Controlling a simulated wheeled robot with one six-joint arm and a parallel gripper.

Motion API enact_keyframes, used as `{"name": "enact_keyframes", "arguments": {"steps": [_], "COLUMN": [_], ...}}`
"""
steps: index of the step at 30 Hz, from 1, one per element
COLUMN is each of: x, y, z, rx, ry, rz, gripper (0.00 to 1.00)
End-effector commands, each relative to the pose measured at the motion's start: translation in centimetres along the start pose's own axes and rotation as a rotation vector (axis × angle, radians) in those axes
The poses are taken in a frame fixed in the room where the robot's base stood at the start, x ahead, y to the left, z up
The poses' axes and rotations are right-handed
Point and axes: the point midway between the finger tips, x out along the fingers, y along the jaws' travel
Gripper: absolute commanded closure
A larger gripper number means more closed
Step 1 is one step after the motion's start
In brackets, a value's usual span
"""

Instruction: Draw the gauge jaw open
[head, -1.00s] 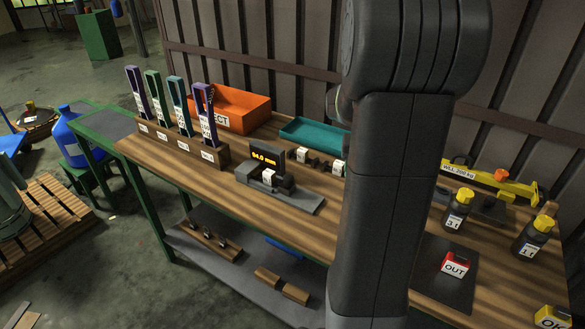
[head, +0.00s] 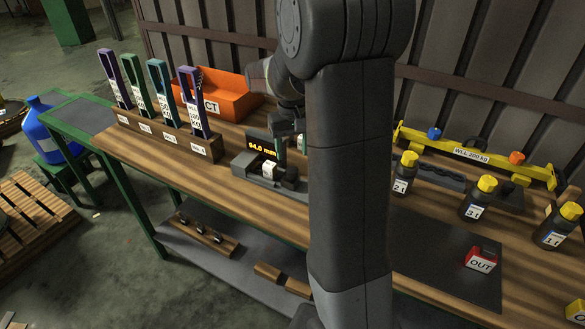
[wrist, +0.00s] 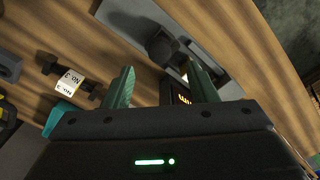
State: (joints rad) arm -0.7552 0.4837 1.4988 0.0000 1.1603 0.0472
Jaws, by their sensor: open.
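The gauge stands on the wooden bench, with a dark display (head: 263,148) reading 94.0 mm and a grey base (head: 241,163). A white-labelled block (head: 268,169) sits on it, beside a dark jaw block (head: 289,177). In the wrist view the grey base (wrist: 135,8) and a dark knob-like jaw part (wrist: 162,45) show beyond the fingers. My gripper (head: 291,147) is over the right part of the gauge, partly hidden by my arm. In the wrist view my gripper (wrist: 162,84) has its two green fingers apart, with nothing held between them.
A wooden rack (head: 170,138) with several upright coloured tools stands left of the gauge. An orange bin (head: 232,100) is behind. Several yellow-capped bottles (head: 403,174), a yellow beam (head: 475,155) and a red OUT block (head: 481,258) are to the right. My arm hides the bench's middle.

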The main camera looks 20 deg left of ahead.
Motion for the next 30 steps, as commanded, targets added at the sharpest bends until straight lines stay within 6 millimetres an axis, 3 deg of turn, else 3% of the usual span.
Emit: {"name": "enact_keyframes", "arguments": {"steps": [3,9,15,23,30], "x": [2.7,5.8,7.1,7.2,7.2], "y": [0.0,0.0,0.0,0.0,0.0], "z": [0.1,0.0,0.0,0.0,0.0], "rx": [0.001,0.001,0.001,0.001,0.001], "ry": [-0.005,-0.003,0.001,0.002,0.002], "rz": [0.000,0.000,0.000,0.000,0.000], "gripper": [0.48,0.48,0.48,0.48,0.91]}}
